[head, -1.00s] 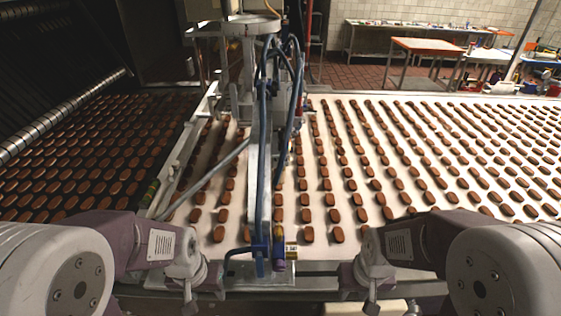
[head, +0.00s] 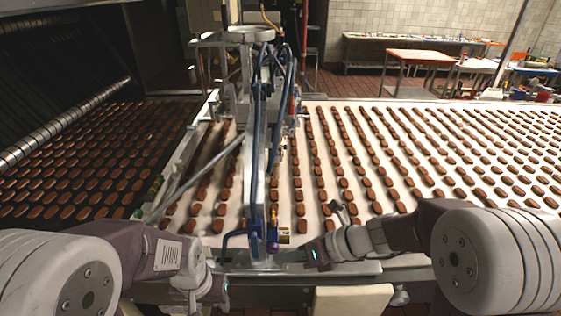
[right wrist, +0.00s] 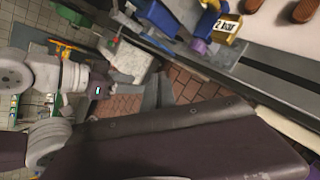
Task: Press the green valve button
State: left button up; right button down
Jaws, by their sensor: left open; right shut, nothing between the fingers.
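A hanging blue valve assembly (head: 272,236) with a purple lower end stands at the front edge of the conveyor, beside a yellow fitting. In the right wrist view, the yellow fitting (right wrist: 227,27) has a "2 bar" label and the purple part (right wrist: 198,46) is beside it. I cannot make out a green button in either view. My right gripper (head: 298,256) is shut and empty, close to the right of the purple end; contact cannot be told. My left gripper (head: 214,292) is open, low at the front left.
The white conveyor (head: 312,215) carries rows of brown biscuits behind the valve. A metal frame with blue hoses (head: 262,110) rises above it. A metal rail (head: 345,269) runs along the front. A cream box (head: 352,302) stands below the rail.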

jog(key=w+r+m+t+y, duration=0.1)
jog(key=w+r+m+t, duration=0.2)
jog(key=w+m, duration=0.35)
jog(key=w+r+m+t+y, duration=0.25)
jog(key=w+r+m, duration=0.2)
jog(key=w, duration=0.25)
jog(key=w+d+f+m+t+h+b, duration=0.1)
jog(key=w+d+m+t+h, duration=0.1)
jog(key=w+d+m+t, duration=0.2)
jog(key=w+m+t, duration=0.1)
jog(key=w+m, duration=0.1)
jog(key=w, duration=0.1)
